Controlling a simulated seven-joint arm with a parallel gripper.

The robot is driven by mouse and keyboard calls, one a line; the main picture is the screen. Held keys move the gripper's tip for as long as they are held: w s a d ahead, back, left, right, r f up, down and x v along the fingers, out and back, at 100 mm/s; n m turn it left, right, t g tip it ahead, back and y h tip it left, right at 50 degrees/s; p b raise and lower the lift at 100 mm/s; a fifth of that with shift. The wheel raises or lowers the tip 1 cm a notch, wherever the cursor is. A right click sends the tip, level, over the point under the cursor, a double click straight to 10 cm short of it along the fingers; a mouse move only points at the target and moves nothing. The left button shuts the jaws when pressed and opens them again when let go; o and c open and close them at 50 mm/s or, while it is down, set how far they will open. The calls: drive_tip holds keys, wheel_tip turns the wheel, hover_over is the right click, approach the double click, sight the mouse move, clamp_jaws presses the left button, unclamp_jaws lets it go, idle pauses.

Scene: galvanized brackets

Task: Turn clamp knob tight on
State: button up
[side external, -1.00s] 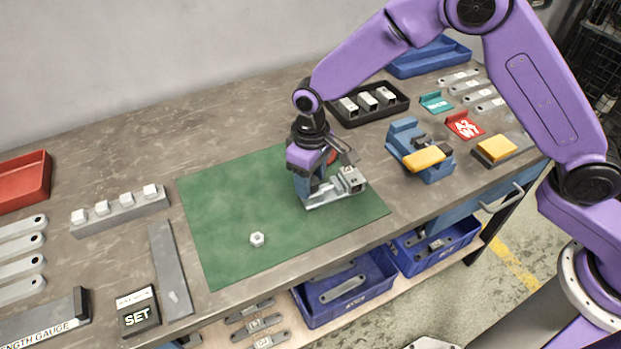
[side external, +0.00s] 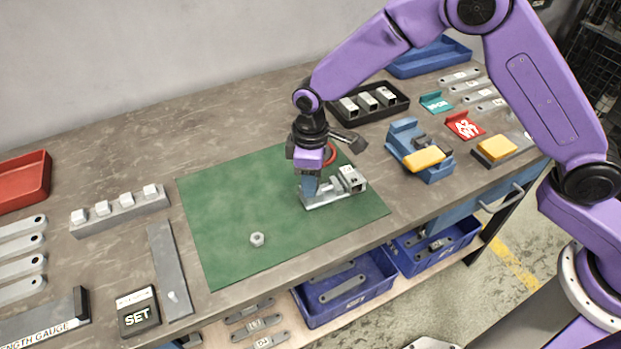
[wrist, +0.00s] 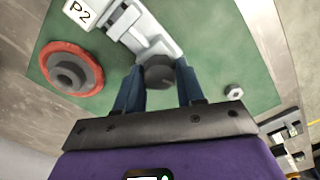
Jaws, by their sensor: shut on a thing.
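The grey metal clamp (side external: 327,197) lies on the green mat (side external: 225,215). In the wrist view, the clamp (wrist: 168,47) has a dark round knob (wrist: 158,72) at its near end and a white label reading "P2" beside it. My gripper (side external: 309,192) points down at the clamp's left end. In the wrist view, the blue fingers of my gripper (wrist: 159,78) stand on both sides of the knob and are shut on it. In the side view the fingers hide the knob. How tight the knob is cannot be told.
A hex nut (side external: 257,239) lies on the mat, left of the clamp. A red ring with a grey centre (wrist: 72,70) is close beside the clamp. A blue vise with a yellow part (side external: 424,158) and a black tray (side external: 368,103) stand beyond. The mat's left part is clear.

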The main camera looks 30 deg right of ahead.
drive_tip(key=n, duration=0.6)
drive_tip(key=shift+n, duration=0.4)
drive_tip(key=n, duration=0.6)
drive_tip(key=shift+n, duration=0.3)
drive_tip(key=o, duration=0.9)
drive_tip(key=shift+o, duration=0.2)
